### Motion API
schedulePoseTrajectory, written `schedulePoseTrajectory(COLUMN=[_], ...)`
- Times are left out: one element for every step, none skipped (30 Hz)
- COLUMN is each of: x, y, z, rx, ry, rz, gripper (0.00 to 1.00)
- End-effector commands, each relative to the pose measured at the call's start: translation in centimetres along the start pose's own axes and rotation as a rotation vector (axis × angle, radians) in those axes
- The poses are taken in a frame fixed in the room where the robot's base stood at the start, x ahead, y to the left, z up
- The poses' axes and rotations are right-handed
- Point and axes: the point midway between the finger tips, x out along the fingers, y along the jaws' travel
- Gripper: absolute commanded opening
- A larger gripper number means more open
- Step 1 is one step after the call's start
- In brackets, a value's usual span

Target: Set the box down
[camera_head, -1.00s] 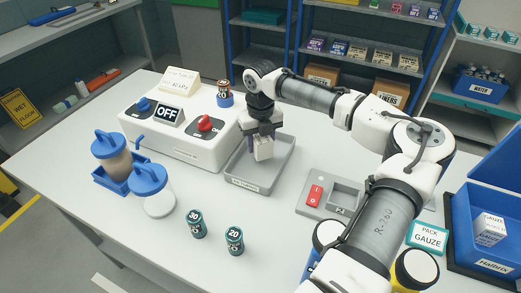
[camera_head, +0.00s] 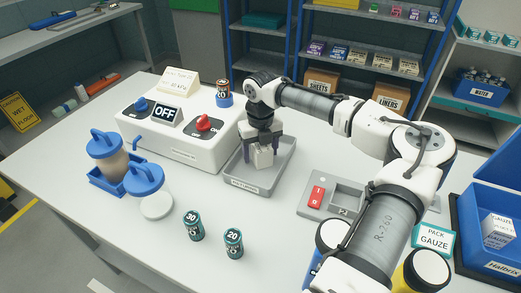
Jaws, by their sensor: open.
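A small pale box (camera_head: 264,159) is in the grey tray (camera_head: 246,187) at the middle of the table, and it looks upright on the tray floor. My gripper (camera_head: 263,160) is over the tray, pointing down. Its dark fingers are open, one on each side of the box. Whether a finger still touches the box is too small to tell. The top of the box is partly hidden by my gripper.
A white machine (camera_head: 180,148) with an OFF display and a red knob stands close left of the tray. A blue bin (camera_head: 490,258) is far right.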

Motion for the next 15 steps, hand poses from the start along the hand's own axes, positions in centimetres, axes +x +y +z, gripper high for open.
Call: schedulePoseTrajectory(x=[0.0, 0.0, -0.1, -0.1, -0.2, -0.4, -0.8, -1.2, -1.8, -2.2, -2.7, -3.3, -3.8, -4.3, -5.0], y=[0.0, 0.0, 0.0, 0.0, 0.0, 0.0, 0.0, 0.0, 0.1, 0.1, 0.1, 0.1, 0.1, 0.0, 0.0], z=[0.0, 0.0, 0.0, 0.0, 0.0, 0.0, 0.0, 0.0, 0.0, 0.0, 0.0, 0.0, 0.0, 0.0, 0.1], rx=[0.000, 0.000, 0.000, 0.000, 0.000, 0.000, 0.000, 0.000, 0.000, 0.000, 0.000, 0.000, 0.000, 0.000, 0.000], ry=[0.000, 0.000, 0.000, 0.000, 0.000, 0.000, 0.000, 0.000, -0.001, -0.001, -0.001, 0.000, 0.000, 0.000, -0.003], rz=[0.000, 0.000, 0.000, -0.001, -0.001, -0.002, 0.001, 0.002, 0.002, 0.002, 0.003, 0.003, 0.003, 0.003, 0.002], gripper=[0.67, 0.67, 0.67, 0.67, 0.67, 0.67, 0.67, 0.67, 0.67, 0.67, 0.67, 0.67, 0.67, 0.67, 0.67])
